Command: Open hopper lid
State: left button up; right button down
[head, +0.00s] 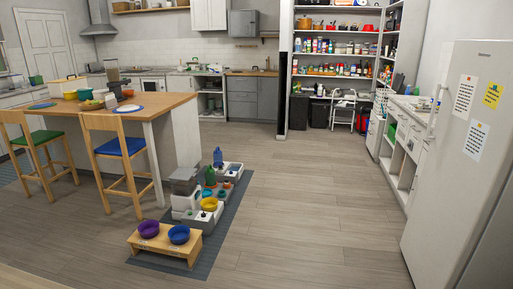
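A pet feeder with a grey, box-like hopper (185,181) stands on the floor mat, beside the end of the kitchen island. Its lid (185,173) appears to lie flat on top, but it is too small to tell for sure whether it is shut. A white base (182,203) sits below the hopper. Neither of my grippers shows in the head view.
A dark mat (226,222) holds several bowls, bottles and a wooden stand (165,243) with a purple bowl (149,229) and a blue bowl (179,234). The island (168,106) and chairs stand left. A white fridge (462,180) stands right. The middle floor is clear.

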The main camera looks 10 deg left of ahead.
aim_at(185, 174)
jog(key=i+u, duration=0.4)
jog(key=i, duration=1.35)
jog(key=i+l+u, duration=0.15)
jog(key=i, duration=1.6)
